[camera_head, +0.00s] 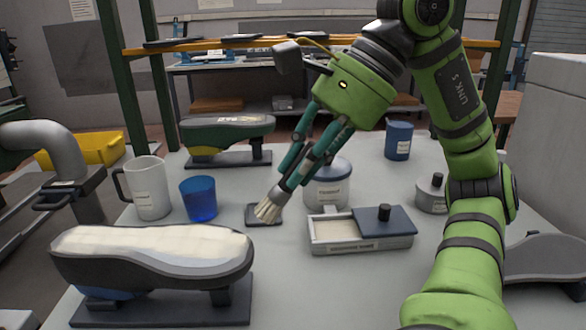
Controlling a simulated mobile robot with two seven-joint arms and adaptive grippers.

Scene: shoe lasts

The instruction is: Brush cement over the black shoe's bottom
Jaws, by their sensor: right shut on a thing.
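The black shoe (205,268) sits upside down on a dark stand (165,314) in the front left. Its bottom faces up and is cream coloured. My right gripper (298,172) is shut on a brush near the middle of the table. The brush (268,211) points down and left, with its pale bristles over or against a small dark dish (250,213); I cannot tell whether they touch. The brush handle is mostly hidden by the fingers. The brush is apart from the shoe, behind it and to its right. My left gripper is not in view.
A white jug (150,190) and blue cup (199,200) stand behind the shoe. A lidded tub (327,190), partly open box (345,248), small metal pot (432,196) and blue canister (398,140) stand to the right. A green shoe (225,128) sits on its stand behind.

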